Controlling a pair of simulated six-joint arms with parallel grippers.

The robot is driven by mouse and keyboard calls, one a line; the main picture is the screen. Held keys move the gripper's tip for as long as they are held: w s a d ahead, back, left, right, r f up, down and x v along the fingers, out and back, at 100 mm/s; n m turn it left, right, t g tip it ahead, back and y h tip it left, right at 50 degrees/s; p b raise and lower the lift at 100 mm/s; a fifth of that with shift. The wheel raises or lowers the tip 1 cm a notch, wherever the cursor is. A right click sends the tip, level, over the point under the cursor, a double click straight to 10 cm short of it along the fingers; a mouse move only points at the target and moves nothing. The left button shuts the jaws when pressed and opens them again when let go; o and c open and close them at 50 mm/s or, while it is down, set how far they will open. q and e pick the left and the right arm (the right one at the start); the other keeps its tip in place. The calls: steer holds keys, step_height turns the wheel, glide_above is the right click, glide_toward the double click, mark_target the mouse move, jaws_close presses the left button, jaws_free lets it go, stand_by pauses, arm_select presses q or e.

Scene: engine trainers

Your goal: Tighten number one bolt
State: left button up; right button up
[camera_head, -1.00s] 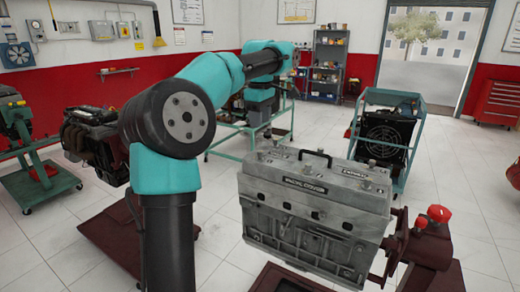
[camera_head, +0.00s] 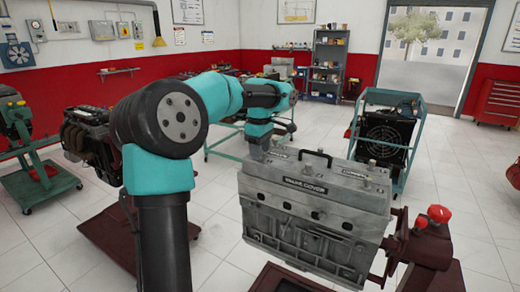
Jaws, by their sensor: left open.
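A grey engine block (camera_head: 310,215) with a labelled cover and a black handle (camera_head: 315,156) on top stands at centre right on a stand. Several small bolts or fittings sit on its top face; which is number one cannot be read. My left arm reaches in from the left, and my left gripper (camera_head: 259,149) points down at the back left corner of the engine's top. It is open. Its fingertips are small and partly lost against the grey metal, so contact with a bolt cannot be told. My right gripper is out of view.
A dark red stand with a red knob (camera_head: 438,213) holds the engine at right. A second engine (camera_head: 90,140) stands behind my arm at left. A teal-framed radiator unit (camera_head: 387,140) stands behind. White tiled floor is clear at right.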

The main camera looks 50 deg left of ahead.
arm_select(q)
jaws_close()
